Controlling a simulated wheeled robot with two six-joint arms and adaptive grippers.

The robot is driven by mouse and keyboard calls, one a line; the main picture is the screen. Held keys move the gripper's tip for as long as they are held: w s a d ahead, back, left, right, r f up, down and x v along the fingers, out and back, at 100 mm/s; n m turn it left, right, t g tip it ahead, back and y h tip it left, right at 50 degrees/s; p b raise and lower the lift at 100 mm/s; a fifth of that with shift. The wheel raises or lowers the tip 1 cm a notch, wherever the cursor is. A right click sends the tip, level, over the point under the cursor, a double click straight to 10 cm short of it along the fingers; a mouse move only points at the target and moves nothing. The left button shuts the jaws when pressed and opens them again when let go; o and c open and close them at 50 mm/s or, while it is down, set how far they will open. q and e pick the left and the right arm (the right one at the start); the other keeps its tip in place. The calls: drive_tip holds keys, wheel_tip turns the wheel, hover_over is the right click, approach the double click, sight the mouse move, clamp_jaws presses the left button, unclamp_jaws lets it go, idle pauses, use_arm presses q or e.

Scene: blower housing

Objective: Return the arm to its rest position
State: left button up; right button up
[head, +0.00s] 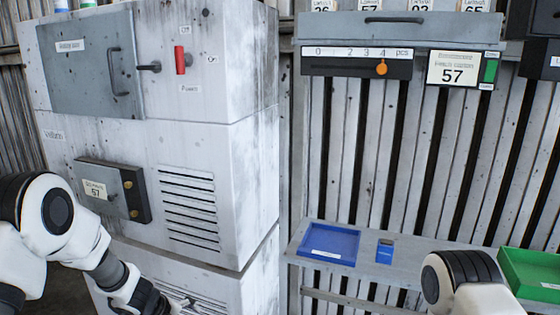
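My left arm (60,225) comes in from the left edge, in front of the grey-white cabinet, and runs down to the bottom edge. Its lower end (135,288) shows near the bottom edge, but the fingers of my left gripper are not visible. My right arm (465,280) shows only as a white and black joint at the lower right, in front of the shelf. The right gripper is outside the picture. I cannot see whether either gripper holds anything.
The cabinet (205,120) has a grey door (90,85), a red-handled switch (180,60) and a small box marked 57 (110,190). A shelf (400,268) carries a blue tray (330,242), a small blue item (384,252) and a green tray (530,272). An orange-knobbed slider (382,67) hangs above.

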use_arm(q)
drive_tip(key=s+a+f+m+g+y, duration=0.1)
drive_tip(key=s+f+m+g, duration=0.15)
drive_tip(key=s+f, duration=0.9)
drive_tip(key=s+f+m+g+y, duration=0.1)
drive_tip(key=s+m, duration=0.3)
drive_tip(key=s, duration=0.8)
drive_tip(key=s+f+m+y, duration=0.1)
drive_tip(key=s+f+m, duration=0.2)
drive_tip(key=s, duration=0.9)
drive_tip(key=shift+a+f+m+g+b, duration=0.15)
drive_tip(key=shift+f+m+g+b, duration=0.2)
drive_tip(key=shift+m, duration=0.6)
drive_tip(key=shift+w, duration=0.1)
